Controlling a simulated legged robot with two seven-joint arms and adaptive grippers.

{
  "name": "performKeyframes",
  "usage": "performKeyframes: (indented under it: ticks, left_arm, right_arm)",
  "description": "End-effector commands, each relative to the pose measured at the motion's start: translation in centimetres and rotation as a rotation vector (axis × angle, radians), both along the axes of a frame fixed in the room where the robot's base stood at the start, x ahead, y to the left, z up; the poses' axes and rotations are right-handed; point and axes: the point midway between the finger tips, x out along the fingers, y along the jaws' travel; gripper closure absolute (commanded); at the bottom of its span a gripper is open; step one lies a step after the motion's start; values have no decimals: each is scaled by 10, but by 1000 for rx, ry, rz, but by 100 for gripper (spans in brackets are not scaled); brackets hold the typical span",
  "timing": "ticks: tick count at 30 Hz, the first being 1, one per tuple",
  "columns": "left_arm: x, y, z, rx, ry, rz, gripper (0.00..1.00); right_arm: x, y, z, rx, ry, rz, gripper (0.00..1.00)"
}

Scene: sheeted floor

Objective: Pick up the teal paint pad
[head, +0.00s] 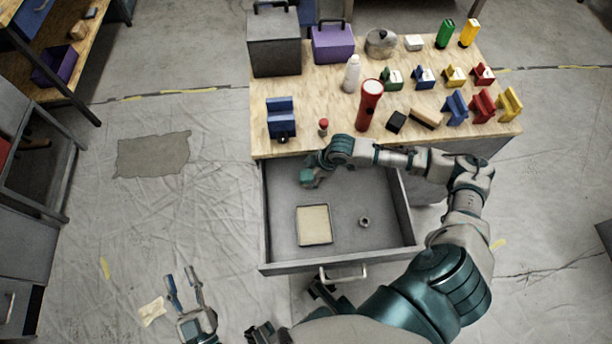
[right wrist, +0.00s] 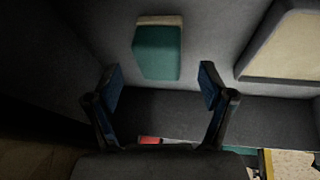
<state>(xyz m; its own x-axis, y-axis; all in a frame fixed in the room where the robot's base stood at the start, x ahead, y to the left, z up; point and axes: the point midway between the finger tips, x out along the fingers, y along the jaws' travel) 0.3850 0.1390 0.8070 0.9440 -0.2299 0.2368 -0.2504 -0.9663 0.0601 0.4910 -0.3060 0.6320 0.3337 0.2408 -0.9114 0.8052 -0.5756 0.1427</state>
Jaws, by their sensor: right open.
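The teal paint pad (right wrist: 158,52) shows in the right wrist view as a teal block with a beige strip along its top edge. It lies in the open grey drawer, and in the head view a small part of it shows (head: 306,176) near the drawer's back left. My right gripper (right wrist: 161,86) is open and empty. The pad appears just beyond its two blue fingertips, roughly centred between them. In the head view my right gripper (head: 316,165) is partly hidden by its own wrist. My left gripper (head: 182,282) is open and empty over the floor at lower left.
The drawer (head: 285,243) also holds a beige-topped square tray (head: 314,225) and a small ring-like nut (head: 364,222). Above it, the wooden bench top (head: 300,142) carries a red flashlight (head: 369,104), a white bottle (head: 351,74), a blue vise-like tool (head: 281,118) and several coloured clamps.

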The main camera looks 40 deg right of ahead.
Motion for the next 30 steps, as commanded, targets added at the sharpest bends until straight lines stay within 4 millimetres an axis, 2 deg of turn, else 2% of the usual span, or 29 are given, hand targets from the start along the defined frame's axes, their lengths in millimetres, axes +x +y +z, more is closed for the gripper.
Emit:
performKeyframes:
  ticks: [1, 4, 9, 15, 17, 21, 24, 30]
  left_arm:
    - [-1, -1, 1, -15, -43, 0, 61]
    - [-6, -2, 13, -40, -128, 1, 61]
    - [-11, -2, 25, -62, -199, 3, 61]
    - [-12, -1, 26, -64, -205, 3, 61]
    - [-11, 0, 26, -64, -204, 3, 61]
    - [-10, -1, 25, -62, -200, 3, 61]
    - [-9, -1, 25, -61, -200, 3, 61]
    - [-9, -1, 25, -61, -200, 3, 61]
  right_arm:
    - [-1, 0, -14, -2, 9, -1, 19]
    - [2, 1, -22, -1, 9, 0, 19]
    - [5, 2, -25, -1, 6, -1, 19]
    - [5, 3, -24, -2, 4, -1, 19]
    - [5, 3, -24, -2, 4, -1, 31]
    - [5, 4, -24, -3, 4, 0, 66]
    - [5, 3, -24, -3, 5, -1, 88]
    - [5, 2, -25, -1, 5, 0, 88]
